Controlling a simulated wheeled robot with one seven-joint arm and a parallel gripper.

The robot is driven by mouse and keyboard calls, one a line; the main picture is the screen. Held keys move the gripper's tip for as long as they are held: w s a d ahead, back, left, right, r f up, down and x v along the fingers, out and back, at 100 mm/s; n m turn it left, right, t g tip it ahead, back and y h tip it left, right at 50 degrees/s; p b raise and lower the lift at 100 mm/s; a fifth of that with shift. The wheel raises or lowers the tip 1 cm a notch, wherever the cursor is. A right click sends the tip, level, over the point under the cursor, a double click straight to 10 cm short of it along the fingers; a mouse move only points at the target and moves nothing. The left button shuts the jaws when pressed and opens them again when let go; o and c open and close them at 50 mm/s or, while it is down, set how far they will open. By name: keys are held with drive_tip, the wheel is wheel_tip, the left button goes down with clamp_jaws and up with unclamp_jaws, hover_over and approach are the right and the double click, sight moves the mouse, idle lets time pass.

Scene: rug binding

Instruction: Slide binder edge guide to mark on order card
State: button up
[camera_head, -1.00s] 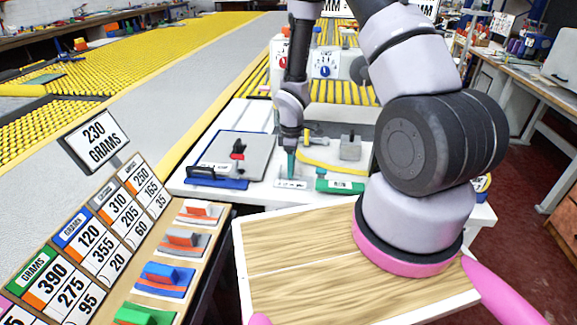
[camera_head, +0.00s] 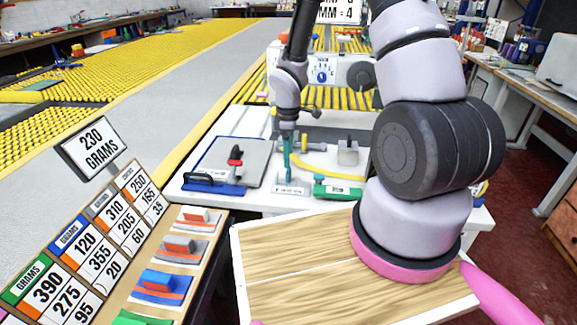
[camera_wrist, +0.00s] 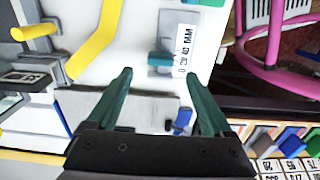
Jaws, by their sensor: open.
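The edge guide's scale plate (camera_head: 291,187), marked 0 20 40 MM in the wrist view, lies on the white worktable. In the wrist view its teal slider block (camera_wrist: 163,59) sits beside the printed scale (camera_wrist: 185,48), near the 20 mark; the exact reading is too small to tell. My gripper (camera_wrist: 160,88) is open and empty, its teal fingers apart. In the head view my gripper (camera_head: 287,162) points down close over the plate and partly hides the slider. A white card (camera_head: 341,11) at the top edge reads "MM = 4", partly cut off.
A green labelled block (camera_head: 338,188) lies right of the plate, with a yellow curved strip (camera_head: 318,168) behind. The binding machine (camera_head: 325,72) stands behind. A wooden-topped tray (camera_head: 300,240) is in front.

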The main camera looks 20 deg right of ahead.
drive_tip(key=shift+r, duration=1.7)
wheel_tip(320, 180, up, 13)
drive_tip(key=m+t, duration=0.2)
drive_tip(key=m, duration=0.3)
hover_over(289, 170)
drive_tip(key=d, duration=0.3)
drive_tip(key=s+d+r+m+t, duration=0.15)
drive_tip(key=s+r+m, duration=0.25)
drive_tip(key=r, duration=0.6)
drive_tip(key=s+r+m+t+y, duration=0.2)
drive_tip(key=s+r+m, duration=0.6)
drive_tip(key=s+r, duration=0.6)
drive_tip(key=shift+s+m+t, duration=0.3)
drive_tip(key=shift+m+t, duration=0.1)
drive_tip(key=shift+t, duration=0.45)
drive_tip(key=shift+d, duration=0.15)
